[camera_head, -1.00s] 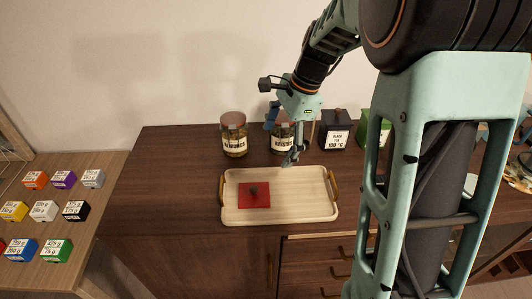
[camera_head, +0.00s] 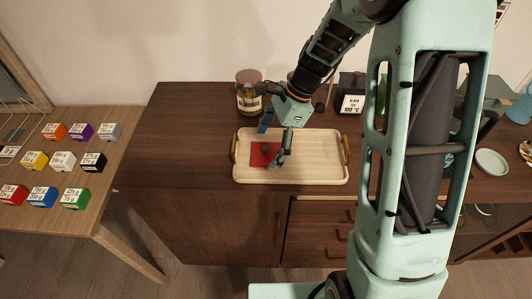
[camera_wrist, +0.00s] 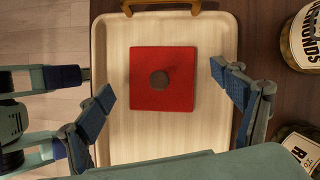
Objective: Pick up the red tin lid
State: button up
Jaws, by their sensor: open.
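The red tin lid (camera_wrist: 146,97) is a flat red square with a round dark knob (camera_wrist: 159,80) at its centre. It lies on the pale wooden tray (camera_wrist: 115,45), and in the head view the lid (camera_head: 258,159) is at the tray's left part, partly covered by my gripper. My gripper (camera_head: 272,145) is open and empty, pointing down above the lid. In the wrist view the blue-padded fingers of my gripper (camera_wrist: 168,98) stand apart on either side of the lid, with the knob between them.
The tray (camera_head: 315,160) has handles at both ends and sits on a dark wooden cabinet (camera_head: 185,140). A jar (camera_head: 248,98) stands behind it, as does a black tin (camera_head: 352,100). Coloured boxes (camera_head: 62,160) stand on a side table at left.

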jog(key=shift+a+f, duration=0.1)
jog(key=shift+f, duration=0.15)
jog(key=shift+c, duration=0.5)
jog(key=c, duration=1.1)
